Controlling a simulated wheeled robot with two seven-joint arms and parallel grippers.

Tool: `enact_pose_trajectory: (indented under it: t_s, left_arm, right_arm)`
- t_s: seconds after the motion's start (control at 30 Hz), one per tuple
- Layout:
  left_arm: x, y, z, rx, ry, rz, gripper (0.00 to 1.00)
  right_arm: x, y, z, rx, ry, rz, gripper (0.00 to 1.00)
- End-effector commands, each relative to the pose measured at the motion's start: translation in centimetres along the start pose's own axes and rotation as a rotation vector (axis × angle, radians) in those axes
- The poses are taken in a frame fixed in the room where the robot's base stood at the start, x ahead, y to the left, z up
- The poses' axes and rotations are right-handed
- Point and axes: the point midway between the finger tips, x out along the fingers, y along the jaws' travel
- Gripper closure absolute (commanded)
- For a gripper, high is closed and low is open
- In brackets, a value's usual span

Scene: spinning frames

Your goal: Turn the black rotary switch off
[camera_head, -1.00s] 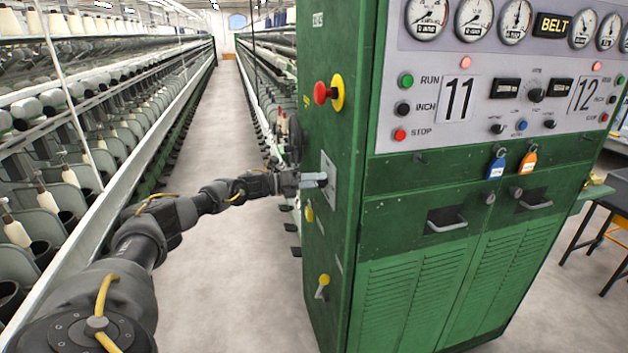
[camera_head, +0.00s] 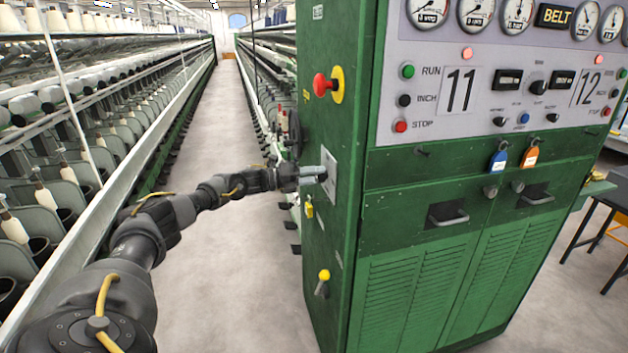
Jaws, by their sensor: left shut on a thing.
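The green cabinet (camera_head: 440,250) stands right of the aisle. On its left side is a grey plate (camera_head: 331,186), where the black rotary switch (camera_head: 322,177) shows only as a small dark piece, mostly hidden by my fingers. My left gripper (camera_head: 314,171) reaches the plate from the left and is shut on the switch. The switch's exact angle cannot be told. My right gripper is not in view.
A red button on a yellow base (camera_head: 324,84) is above the plate. A yellow padlock (camera_head: 308,207) and a yellow-knobbed lever (camera_head: 322,281) are below. Spinning frames (camera_head: 60,160) line the left. The aisle floor (camera_head: 215,250) is clear.

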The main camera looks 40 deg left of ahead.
Motion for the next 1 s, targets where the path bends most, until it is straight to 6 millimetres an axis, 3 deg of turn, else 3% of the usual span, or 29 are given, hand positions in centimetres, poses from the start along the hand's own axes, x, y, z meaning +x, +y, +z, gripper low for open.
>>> enact_pose_trajectory:
  t_s: [0.4,1.0]
  left_arm:
    - [0.0,0.4,-0.3,-0.391,-0.025,-0.026,0.8]
    - [0.0,0.3,-0.3,-0.957,-0.061,-0.062,0.8]
  right_arm:
    - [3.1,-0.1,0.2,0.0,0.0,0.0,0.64]
    - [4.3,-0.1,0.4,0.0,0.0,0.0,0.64]
